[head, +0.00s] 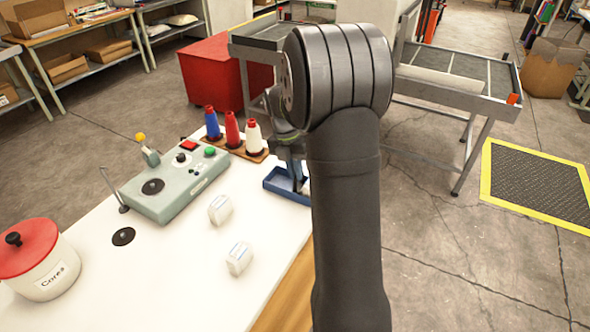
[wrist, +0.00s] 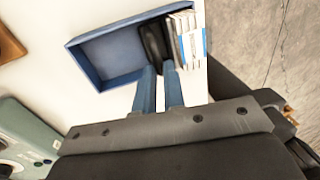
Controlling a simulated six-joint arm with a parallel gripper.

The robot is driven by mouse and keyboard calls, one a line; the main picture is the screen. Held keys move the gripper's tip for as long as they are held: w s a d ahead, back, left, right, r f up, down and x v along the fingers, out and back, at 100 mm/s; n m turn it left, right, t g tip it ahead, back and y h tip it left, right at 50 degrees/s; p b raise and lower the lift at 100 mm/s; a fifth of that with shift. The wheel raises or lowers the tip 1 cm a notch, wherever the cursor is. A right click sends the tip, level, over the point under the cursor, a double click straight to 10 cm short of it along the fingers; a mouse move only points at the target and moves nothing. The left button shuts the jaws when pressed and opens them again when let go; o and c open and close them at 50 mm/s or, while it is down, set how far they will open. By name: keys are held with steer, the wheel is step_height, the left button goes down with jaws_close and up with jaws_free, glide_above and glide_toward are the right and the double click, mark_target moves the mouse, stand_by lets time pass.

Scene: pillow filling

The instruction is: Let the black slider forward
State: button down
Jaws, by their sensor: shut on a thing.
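The black slider (wrist: 153,43) is an upright dark plate inside a blue tray (wrist: 86,56), seen in the wrist view. It stands close beside a stack of white and blue packets (wrist: 181,40) at the tray's right end. My gripper (wrist: 159,69) has its two blue fingers reaching down at the slider, one on each side, and is shut on it. The fingertips partly cover the slider's lower part. In the head view my gripper (head: 297,179) reaches down into the blue tray (head: 277,185), and my arm hides the tray's right part and the slider.
A grey-green control box (head: 165,205) stands left of the tray. Thread cones (head: 232,130) stand on a wooden base behind it. Two white packets (head: 239,258) lie on the white table (head: 170,285). A red-lidded pot (head: 40,270) is at the left. The table's edge is right of the tray.

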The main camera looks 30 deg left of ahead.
steer(key=shift+a, duration=1.6)
steer(key=c, duration=1.5)
jaws_free()
steer(key=shift+r, duration=0.1)
steer(key=a+r, duration=0.3)
steer(key=r, duration=1.4)
steer(key=shift+a, duration=0.1)
steer(key=d+f, duration=0.1)
steer(key=f, duration=0.4)
steer(key=d+f, duration=0.1)
steer(key=f, duration=0.5)
steer(key=d+f, duration=0.1)
steer(key=f, duration=0.4)
steer(key=shift+d+f, duration=0.15)
steer(key=shift+f, duration=0.2)
steer(key=shift+d+f, duration=0.15)
steer(key=shift+f, duration=0.1)
